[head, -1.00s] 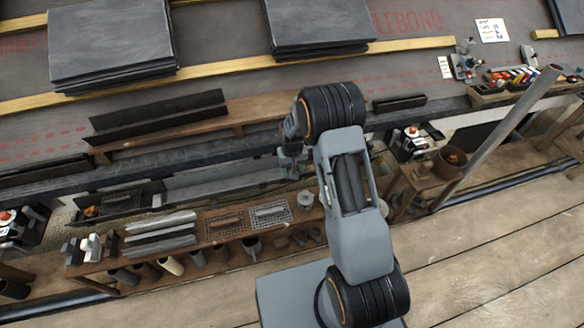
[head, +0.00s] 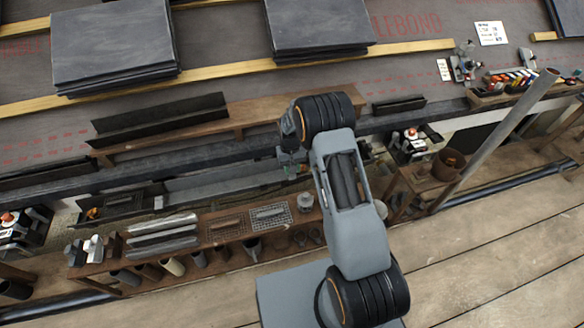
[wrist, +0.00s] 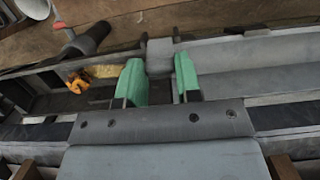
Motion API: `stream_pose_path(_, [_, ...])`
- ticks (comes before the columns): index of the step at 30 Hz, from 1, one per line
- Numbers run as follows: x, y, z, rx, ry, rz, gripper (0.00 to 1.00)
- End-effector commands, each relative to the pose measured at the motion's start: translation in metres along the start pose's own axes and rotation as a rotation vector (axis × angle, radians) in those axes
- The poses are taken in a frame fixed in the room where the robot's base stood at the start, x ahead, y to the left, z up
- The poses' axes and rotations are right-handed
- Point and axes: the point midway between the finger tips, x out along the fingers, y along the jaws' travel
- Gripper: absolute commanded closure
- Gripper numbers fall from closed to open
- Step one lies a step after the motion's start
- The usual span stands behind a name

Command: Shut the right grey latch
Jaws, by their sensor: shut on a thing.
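My gripper (wrist: 157,80) has green fingertips, one on each side of a small grey block-shaped part. I take this part to be the grey latch (wrist: 159,56), at the edge of the grey gutter (wrist: 245,50). The fingers are closed on it. In the head view my gripper (head: 291,165) is down at the gutter (head: 210,185) below the roof edge, and my wrist partly hides it. The latch cannot be made out in that view. Whether the latch is fully down cannot be told.
A wooden shelf with grey bars (head: 162,234) and mesh trays (head: 270,215) stands in front of the gutter. A slanting grey pole (head: 505,135) and a brown pot (head: 449,163) are to the right. Slate stacks (head: 112,45) lie on the roof. In the wrist view an orange piece (wrist: 77,82) lies left.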

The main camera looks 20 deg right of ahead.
Motion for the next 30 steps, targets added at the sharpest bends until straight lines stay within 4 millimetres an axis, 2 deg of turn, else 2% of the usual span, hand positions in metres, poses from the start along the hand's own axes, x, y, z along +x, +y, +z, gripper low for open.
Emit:
stream_pose_path(15, [0.005,0.000,-0.019,0.000,-0.301,0.000,0.92])
stream_pose_path(30, [0.004,0.000,-0.021,0.000,-0.362,0.000,0.92])
